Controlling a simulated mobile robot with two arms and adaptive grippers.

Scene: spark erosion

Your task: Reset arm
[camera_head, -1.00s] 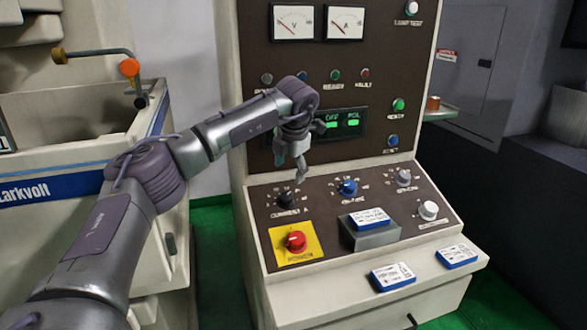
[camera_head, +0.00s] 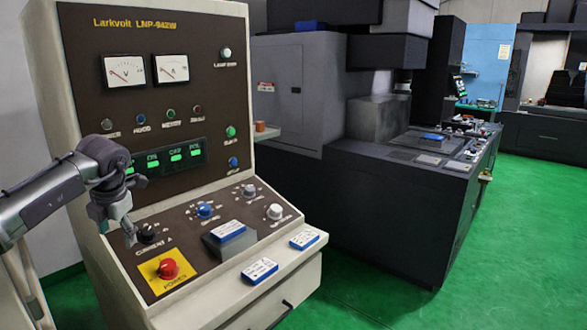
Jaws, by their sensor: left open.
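My left arm comes in from the left edge, and its left gripper (camera_head: 130,236) points down over the left end of the sloped control panel. The gripper is open and empty. Its fingertips are close to the black CURRENT A knob (camera_head: 148,232); I cannot tell whether they touch it. The cabinet (camera_head: 250,120) marked Larkvolt stands upright behind the gripper. My right gripper is not in view.
A red button (camera_head: 168,269) on a yellow plate sits below the knob. Blue-and-white boxes lie on a raised block (camera_head: 229,231), and on the ledge (camera_head: 259,270) (camera_head: 304,239). A dark machine (camera_head: 410,190) stands right; green floor (camera_head: 480,260) is clear.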

